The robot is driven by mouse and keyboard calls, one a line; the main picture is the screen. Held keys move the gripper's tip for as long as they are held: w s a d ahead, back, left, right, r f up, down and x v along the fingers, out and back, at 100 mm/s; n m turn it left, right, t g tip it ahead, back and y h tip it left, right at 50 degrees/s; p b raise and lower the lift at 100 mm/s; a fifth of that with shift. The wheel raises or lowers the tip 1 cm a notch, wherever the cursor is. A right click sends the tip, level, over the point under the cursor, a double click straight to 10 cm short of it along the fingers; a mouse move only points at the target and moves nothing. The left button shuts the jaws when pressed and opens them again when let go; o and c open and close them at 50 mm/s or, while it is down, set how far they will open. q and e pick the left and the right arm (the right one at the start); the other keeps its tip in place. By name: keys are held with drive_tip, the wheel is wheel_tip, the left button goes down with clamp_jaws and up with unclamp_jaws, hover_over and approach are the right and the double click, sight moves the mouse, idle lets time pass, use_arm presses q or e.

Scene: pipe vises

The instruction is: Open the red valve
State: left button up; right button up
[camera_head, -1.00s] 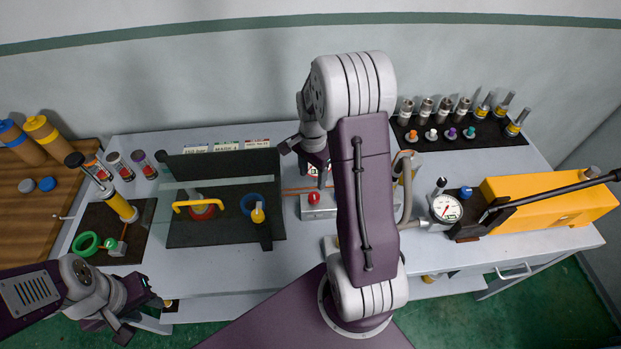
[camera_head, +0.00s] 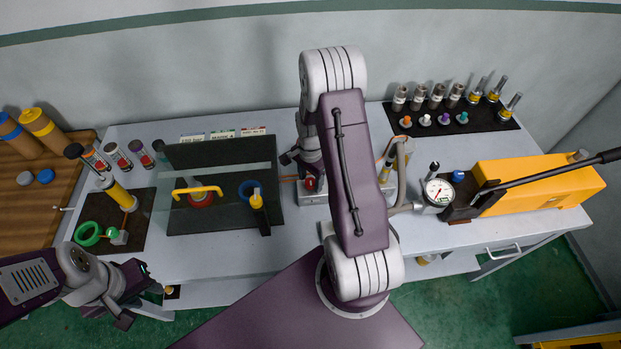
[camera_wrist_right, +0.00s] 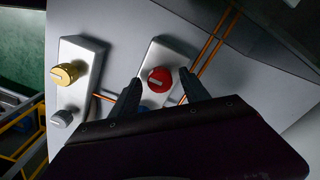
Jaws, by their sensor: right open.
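The red valve knob (camera_wrist_right: 160,79) sits on a grey metal block (camera_wrist_right: 168,53) in the right wrist view. In the head view the red valve (camera_head: 310,184) shows just below my right gripper (camera_head: 305,167), on the same block. My right gripper is open; its two dark fingers (camera_wrist_right: 163,90) lie on either side of the knob in the wrist view. I cannot tell whether they touch it. My left gripper (camera_head: 137,296) is at the lower left, near the table's front edge and away from the valve; its jaws are not clear.
A second block in the wrist view carries a yellow knob (camera_wrist_right: 65,74) and a grey knob (camera_wrist_right: 62,118). A dark transparent guard (camera_head: 222,160) stands left of the valve. A pressure gauge (camera_head: 438,192) and yellow pump (camera_head: 540,187) are to the right.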

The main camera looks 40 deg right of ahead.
drive_tip(key=shift+c, duration=0.3)
clamp_jaws()
